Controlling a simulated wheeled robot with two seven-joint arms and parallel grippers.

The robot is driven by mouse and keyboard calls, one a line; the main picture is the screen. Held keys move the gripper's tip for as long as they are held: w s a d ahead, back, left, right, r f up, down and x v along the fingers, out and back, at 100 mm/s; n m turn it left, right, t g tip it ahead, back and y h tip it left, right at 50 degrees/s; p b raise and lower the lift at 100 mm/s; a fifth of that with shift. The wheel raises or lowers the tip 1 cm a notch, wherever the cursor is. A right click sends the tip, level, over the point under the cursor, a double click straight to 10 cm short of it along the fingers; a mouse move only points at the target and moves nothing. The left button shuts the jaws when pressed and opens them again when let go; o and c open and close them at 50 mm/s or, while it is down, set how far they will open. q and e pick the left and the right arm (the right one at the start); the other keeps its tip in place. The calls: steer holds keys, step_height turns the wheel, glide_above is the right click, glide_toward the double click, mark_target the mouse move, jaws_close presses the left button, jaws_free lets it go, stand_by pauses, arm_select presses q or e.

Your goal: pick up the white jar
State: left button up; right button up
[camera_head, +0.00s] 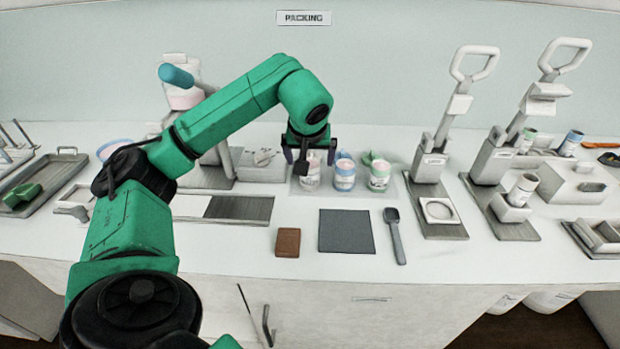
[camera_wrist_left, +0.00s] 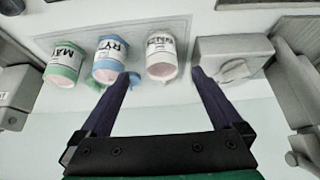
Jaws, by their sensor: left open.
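The white jar (camera_head: 311,181), with a white rim and pinkish contents, stands at the left end of a row of jars on a pale mat in the head view. My left gripper (camera_head: 311,156) is open above and around its upper part in that view, hiding some of it. In the left wrist view the white jar (camera_wrist_left: 161,58) appears just beyond the gap between the fingertips of my open left gripper (camera_wrist_left: 165,76). Nothing is held. Whether a finger touches the jar I cannot tell. My right gripper is not in view.
A blue-banded jar (camera_head: 344,174) stands close to the right of the white jar, then a green-banded jar (camera_head: 379,176). A pale block-shaped box (camera_wrist_left: 232,62) is close to one finger. A dark square mat (camera_head: 346,231), brown block (camera_head: 287,243) and grey scoop (camera_head: 395,235) lie in front.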

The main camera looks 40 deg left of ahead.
mark_target(310, 171)
arm_select(q)
steer(key=p+x, duration=0.1)
steer(key=x, duration=0.8)
steer(key=shift+s+a+p, duration=0.1)
steer(key=shift+p, duration=0.2)
steer(key=shift+r, duration=0.1)
steer(key=c, duration=1.5)
steer(key=shift+c, duration=0.2)
steer(key=shift+r, duration=0.1)
